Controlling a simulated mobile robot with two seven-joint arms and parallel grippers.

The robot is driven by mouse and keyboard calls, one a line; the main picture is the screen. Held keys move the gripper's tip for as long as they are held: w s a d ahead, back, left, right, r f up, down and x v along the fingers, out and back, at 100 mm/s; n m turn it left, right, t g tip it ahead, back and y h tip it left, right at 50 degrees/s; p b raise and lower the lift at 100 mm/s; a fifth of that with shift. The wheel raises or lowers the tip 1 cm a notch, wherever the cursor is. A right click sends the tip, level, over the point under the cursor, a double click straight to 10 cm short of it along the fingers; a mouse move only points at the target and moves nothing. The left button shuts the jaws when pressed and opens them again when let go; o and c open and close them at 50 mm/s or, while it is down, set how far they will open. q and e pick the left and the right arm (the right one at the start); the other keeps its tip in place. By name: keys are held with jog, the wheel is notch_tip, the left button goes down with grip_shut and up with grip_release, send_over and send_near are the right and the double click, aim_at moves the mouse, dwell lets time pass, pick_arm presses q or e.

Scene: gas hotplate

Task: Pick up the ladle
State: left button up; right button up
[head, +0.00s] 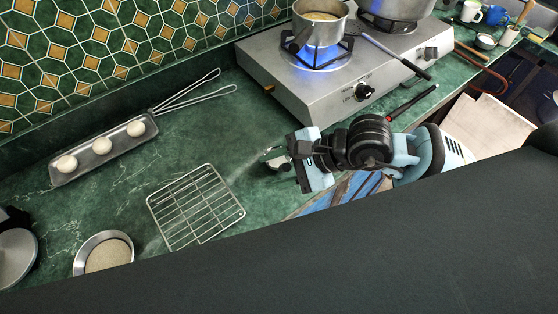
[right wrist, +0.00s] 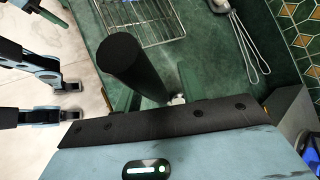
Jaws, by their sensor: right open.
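Light blue and black parts of mine show at that view's left edge; I cannot tell the left jaws' state.
A saucepan (head: 325,31) sits over a lit blue flame, with a larger pot (head: 395,12) beside it. A wire rack (head: 196,205), a tray (head: 100,151) with white balls, tongs (head: 195,95) and a bowl (head: 104,240) lie left. A thin red-and-black rod (head: 412,100) lies near my right arm.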

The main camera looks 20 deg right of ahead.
pick_arm(q)
jog(key=shift+s, duration=0.1)
pick_arm(e)
grip_shut()
pick_arm(q)
jog(key=shift+a, duration=0.15)
